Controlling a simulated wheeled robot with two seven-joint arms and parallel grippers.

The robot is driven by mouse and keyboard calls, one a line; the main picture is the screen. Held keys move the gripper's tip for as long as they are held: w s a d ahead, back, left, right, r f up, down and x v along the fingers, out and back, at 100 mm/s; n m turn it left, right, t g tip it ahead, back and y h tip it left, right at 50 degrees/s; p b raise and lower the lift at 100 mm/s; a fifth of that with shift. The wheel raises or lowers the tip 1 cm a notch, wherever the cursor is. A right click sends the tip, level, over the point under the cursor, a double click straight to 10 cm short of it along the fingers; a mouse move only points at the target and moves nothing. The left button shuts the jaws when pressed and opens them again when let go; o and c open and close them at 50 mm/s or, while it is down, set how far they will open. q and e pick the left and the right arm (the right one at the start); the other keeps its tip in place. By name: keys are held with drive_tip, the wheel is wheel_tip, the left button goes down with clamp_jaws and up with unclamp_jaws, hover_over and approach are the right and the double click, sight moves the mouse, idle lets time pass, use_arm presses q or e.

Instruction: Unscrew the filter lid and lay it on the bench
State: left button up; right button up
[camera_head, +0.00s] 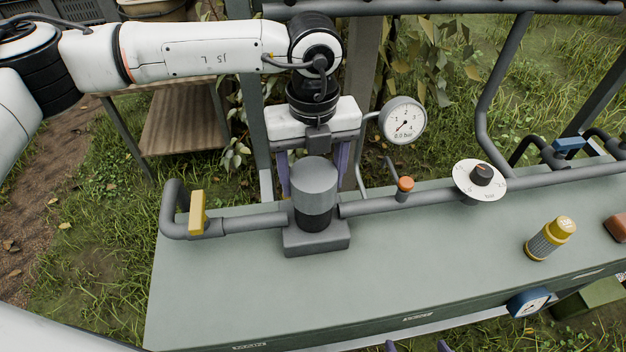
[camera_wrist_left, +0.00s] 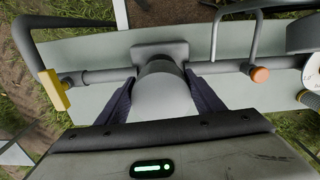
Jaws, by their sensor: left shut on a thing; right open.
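The filter lid (camera_head: 314,181) is a grey cylinder standing upright on top of the dark filter body (camera_head: 315,218), which sits in a block on the bench (camera_head: 230,290). My left gripper (camera_head: 313,172) comes down from behind and above, with one purple finger on each side of the lid, shut on it. In the left wrist view the lid (camera_wrist_left: 162,88) lies between both fingers. I see no clear gap between lid and body. Only the purple fingertips of my right gripper (camera_head: 417,347) show at the bottom edge, apart and empty.
A pipe with a yellow lever (camera_head: 197,213) runs left of the filter. To the right are an orange knob (camera_head: 405,184), a gauge (camera_head: 403,121) and a dial (camera_head: 480,180). The bench front is clear.

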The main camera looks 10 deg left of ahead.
use_arm(q)
drive_tip(key=n+b, duration=0.1)
drive_tip(key=n, duration=0.2)
drive_tip(key=d+n, duration=0.1)
drive_tip(key=n, duration=0.2)
drive_tip(key=shift+b, duration=0.4)
drive_tip(key=shift+a+r+n, duration=0.1)
drive_tip(key=shift+r+n, duration=0.15)
drive_tip(key=shift+n, duration=0.85)
drive_tip(key=shift+w+a+r, duration=0.15)
drive_tip(key=shift+w+r, duration=0.1)
drive_tip(key=shift+r, duration=0.45)
drive_tip(key=o, duration=1.2)
drive_tip(key=shift+w+f, duration=0.1)
drive_tip(key=shift+s+f, duration=0.2)
drive_tip(key=shift+s, duration=0.05)
